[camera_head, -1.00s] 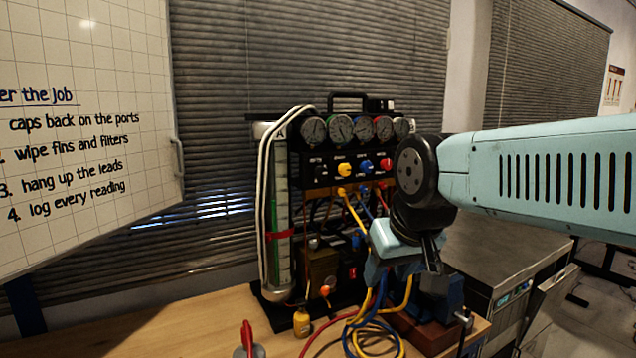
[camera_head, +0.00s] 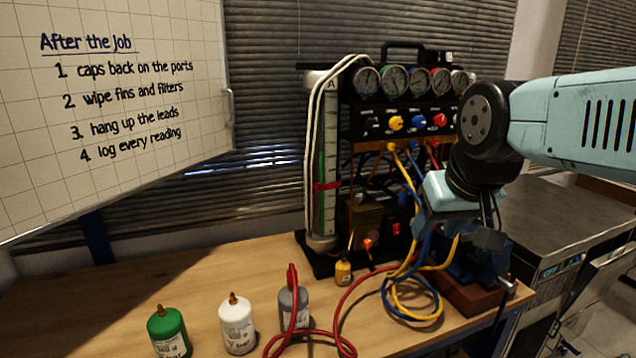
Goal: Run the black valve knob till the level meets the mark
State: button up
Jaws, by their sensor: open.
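The gauge rig (camera_head: 372,165) stands upright at the back of the bench. The black valve knob (camera_head: 371,123) is at the left end of its knob row, below the dials. The level column (camera_head: 330,150) is a tall tube on the rig's left side, with a scale and a red band (camera_head: 326,186) around it, apparently the mark. My gripper (camera_head: 489,236) is open, pointing down at the rig's lower right, well apart from the black knob. Its fingertips are dark and partly lost against the vise behind.
Yellow (camera_head: 396,123), blue (camera_head: 418,121) and red (camera_head: 440,120) knobs sit beside the black one. Hoses (camera_head: 412,300) coil in front. Green (camera_head: 168,334), white (camera_head: 238,326) and grey (camera_head: 294,308) bottles stand at the front. The bench's left part (camera_head: 130,295) is clear.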

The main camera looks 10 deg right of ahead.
aim_at(371, 125)
jog(key=u, duration=1.4)
jog(key=i, duration=0.1)
jog(key=z, duration=2.85)
jog(key=k, duration=1.45)
jog(key=u, duration=1.35)
jog(key=i, duration=1)
jog(key=z, duration=0.1)
